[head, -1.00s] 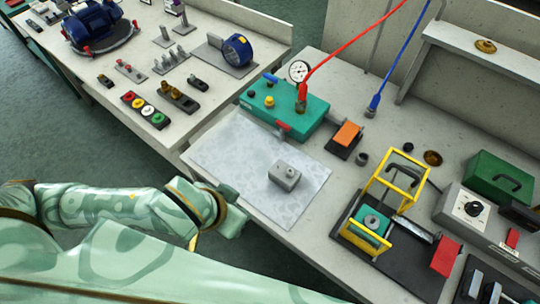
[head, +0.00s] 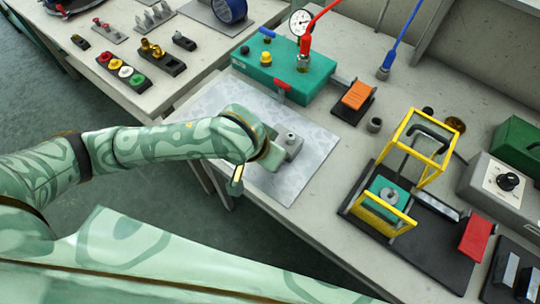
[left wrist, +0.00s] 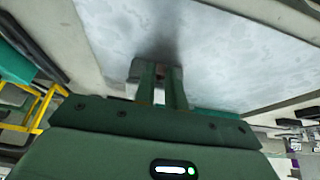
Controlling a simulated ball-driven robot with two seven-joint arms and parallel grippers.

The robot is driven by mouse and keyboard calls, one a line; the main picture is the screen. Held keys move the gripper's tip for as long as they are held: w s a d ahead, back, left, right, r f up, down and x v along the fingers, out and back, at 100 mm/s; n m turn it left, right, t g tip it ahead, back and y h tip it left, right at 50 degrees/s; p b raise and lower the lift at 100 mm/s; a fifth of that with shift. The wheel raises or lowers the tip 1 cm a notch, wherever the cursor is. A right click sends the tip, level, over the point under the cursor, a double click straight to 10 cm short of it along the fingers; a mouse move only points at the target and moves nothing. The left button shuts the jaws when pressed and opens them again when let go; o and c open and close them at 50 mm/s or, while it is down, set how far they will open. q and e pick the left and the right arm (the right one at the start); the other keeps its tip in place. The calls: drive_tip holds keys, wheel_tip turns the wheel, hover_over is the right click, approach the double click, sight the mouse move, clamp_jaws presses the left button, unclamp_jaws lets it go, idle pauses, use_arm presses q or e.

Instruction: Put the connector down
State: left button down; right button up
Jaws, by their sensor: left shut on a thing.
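A small grey block with a round fitting on top (head: 293,142) rests on the pale grey mat (head: 312,170). My left gripper (head: 277,150) is at the near left side of this block. In the left wrist view its two fingers (left wrist: 161,82) are close together over the grey block (left wrist: 136,68) and shut on it, above the mat (left wrist: 230,50). The fingers hide part of the block. A red hose connector (head: 305,45) stands on the teal box (head: 315,75). A blue hose connector (head: 384,72) stands on the table. My right gripper is not in view.
A yellow frame (head: 416,150) over a black base stands right of the mat. An orange-topped black block (head: 356,97) and a small grey ring (head: 374,125) lie behind it. A grey box with a black knob (head: 505,184) is at the right. The mat's near right part is clear.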

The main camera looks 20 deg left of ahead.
use_arm(q)
wheel_tip(320, 180, down, 2)
drive_tip(key=shift+f+b, duration=0.1)
drive_tip(key=shift+b, duration=0.25)
drive_tip(key=shift+r, duration=0.35)
drive_tip(key=shift+f+p, duration=0.1)
drive_tip(key=shift+p, duration=0.2)
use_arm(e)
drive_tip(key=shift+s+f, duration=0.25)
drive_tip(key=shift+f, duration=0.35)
use_arm(q)
drive_tip(key=c, duration=1.5)
unclamp_jaws()
drive_tip(key=shift+o, duration=0.2)
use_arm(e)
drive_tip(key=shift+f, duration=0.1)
use_arm(q)
drive_tip(key=p+v, duration=0.8)
drive_tip(key=v, duration=0.4)
drive_tip(key=shift+p, duration=0.35)
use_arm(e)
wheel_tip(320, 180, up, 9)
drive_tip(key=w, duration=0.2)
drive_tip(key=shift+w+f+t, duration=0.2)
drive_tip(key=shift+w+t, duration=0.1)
